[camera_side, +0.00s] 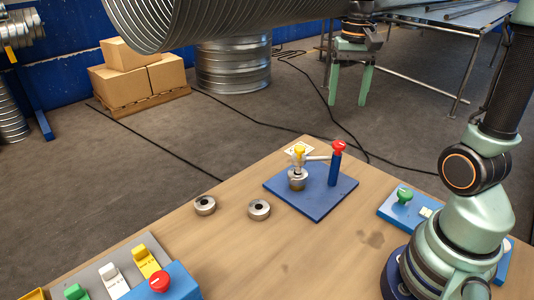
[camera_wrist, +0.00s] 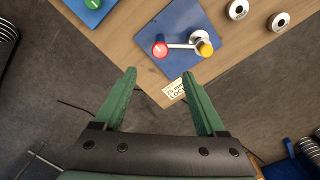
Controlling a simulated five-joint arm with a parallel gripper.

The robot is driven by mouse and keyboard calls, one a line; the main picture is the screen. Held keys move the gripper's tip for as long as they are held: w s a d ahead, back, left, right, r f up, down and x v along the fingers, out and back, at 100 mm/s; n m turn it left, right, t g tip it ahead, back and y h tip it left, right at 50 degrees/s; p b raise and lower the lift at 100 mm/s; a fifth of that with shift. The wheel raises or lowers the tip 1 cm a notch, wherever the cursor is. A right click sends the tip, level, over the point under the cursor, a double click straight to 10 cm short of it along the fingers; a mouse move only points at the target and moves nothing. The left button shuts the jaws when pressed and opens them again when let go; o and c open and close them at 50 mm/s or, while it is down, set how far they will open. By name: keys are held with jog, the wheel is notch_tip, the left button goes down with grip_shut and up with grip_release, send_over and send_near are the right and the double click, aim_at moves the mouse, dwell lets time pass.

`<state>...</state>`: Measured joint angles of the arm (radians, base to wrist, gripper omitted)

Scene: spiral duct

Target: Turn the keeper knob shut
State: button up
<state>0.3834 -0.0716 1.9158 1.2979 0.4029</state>
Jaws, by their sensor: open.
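A blue base plate (camera_side: 315,207) lies on the wooden table. On it stands a blue post with a red knob (camera_side: 339,146) on top. A light metal bar (camera_side: 318,158) runs from this post to a shorter metal post with a yellow knob (camera_side: 300,151). I cannot tell for certain which knob is the keeper knob. In the wrist view the red knob (camera_wrist: 159,49) and yellow knob (camera_wrist: 205,49) lie beyond my fingertips, joined by the bar. My gripper (camera_wrist: 158,73) is open, with two green fingers spread wide and nothing between them.
A small lettered label (camera_wrist: 174,90) lies by the plate's corner. A blue panel with a green knob (camera_side: 404,194) is at right. A switch panel with a red button (camera_side: 159,281) is at front left.

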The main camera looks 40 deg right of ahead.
aim_at(339, 143)
notch_tip(339, 143, down, 12)
dwell(0.5)
jog(key=shift+c, duration=0.3)
grip_shut()
